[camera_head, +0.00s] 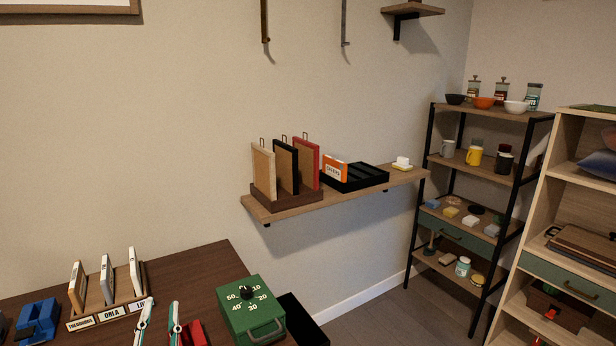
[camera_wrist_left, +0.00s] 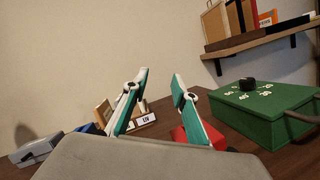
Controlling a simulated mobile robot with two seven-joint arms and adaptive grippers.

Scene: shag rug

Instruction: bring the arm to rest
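My left gripper (camera_head: 159,305) shows at the bottom of the head view, over the dark wooden table (camera_head: 190,262). Its two white and teal fingers stand apart with nothing between them. In the left wrist view the fingertips (camera_wrist_left: 160,75) are also apart and empty, with wall behind them. A green box with a dial (camera_head: 252,308) stands to the right of the gripper. A wooden rack with labelled upright pieces (camera_head: 106,308) stands to its left. My right gripper is in neither view.
A blue object (camera_head: 38,318) lies at the table's left. A red object (camera_head: 196,334) lies close beside the right finger. A wall shelf (camera_head: 290,207) holds framed boards and a black tray (camera_head: 362,180). A black-framed rack (camera_head: 512,207) with cups and bowls stands farther right.

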